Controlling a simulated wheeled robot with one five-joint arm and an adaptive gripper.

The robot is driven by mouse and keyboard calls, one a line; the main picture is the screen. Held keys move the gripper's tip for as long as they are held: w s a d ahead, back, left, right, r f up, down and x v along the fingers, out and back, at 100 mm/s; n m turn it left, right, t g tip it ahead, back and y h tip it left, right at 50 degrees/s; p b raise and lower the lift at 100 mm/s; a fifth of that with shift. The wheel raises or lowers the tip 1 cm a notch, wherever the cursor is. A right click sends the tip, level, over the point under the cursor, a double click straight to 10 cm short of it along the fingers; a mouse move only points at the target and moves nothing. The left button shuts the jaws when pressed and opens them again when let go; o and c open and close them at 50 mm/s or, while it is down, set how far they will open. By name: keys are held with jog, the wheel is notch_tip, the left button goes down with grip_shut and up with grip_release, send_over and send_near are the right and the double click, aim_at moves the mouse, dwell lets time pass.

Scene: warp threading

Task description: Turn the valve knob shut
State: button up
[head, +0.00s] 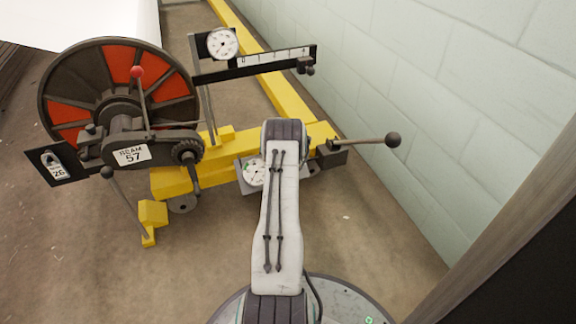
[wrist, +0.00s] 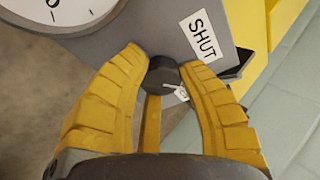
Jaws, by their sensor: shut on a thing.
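The valve knob (wrist: 162,74) is a small dark knob in the wrist view, on a grey plate (wrist: 150,32). My gripper (wrist: 163,66) has its two yellow fingers on either side of the knob and is shut on it. A small white pointer or tag (wrist: 178,93) shows just below the knob. A white label reading SHUT (wrist: 201,35) is on the plate above and right of the knob. In the head view my arm hides the knob and gripper; part of the grey plate (head: 244,184) shows beside it.
A round gauge (wrist: 68,10) is beside the knob, also partly visible in the head view (head: 254,173). A lever with a black ball (head: 393,139) sticks out right. A red-and-black wheel (head: 62,86) stands left on a yellow frame (head: 172,181). A pale block wall (head: 440,120) is at right.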

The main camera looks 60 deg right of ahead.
jog(key=n, duration=0.2)
jog(key=n+h, duration=0.1)
jog(key=n, duration=0.1)
jog(key=shift+s+d+r+t, duration=0.1)
jog(key=shift+s+d+t, duration=0.05)
jog(key=shift+d+t, duration=0.15)
jog(key=o, duration=1.2)
jog(key=shift+a, duration=0.1)
jog(key=shift+a, duration=0.1)
jog(key=shift+v, duration=5.95)
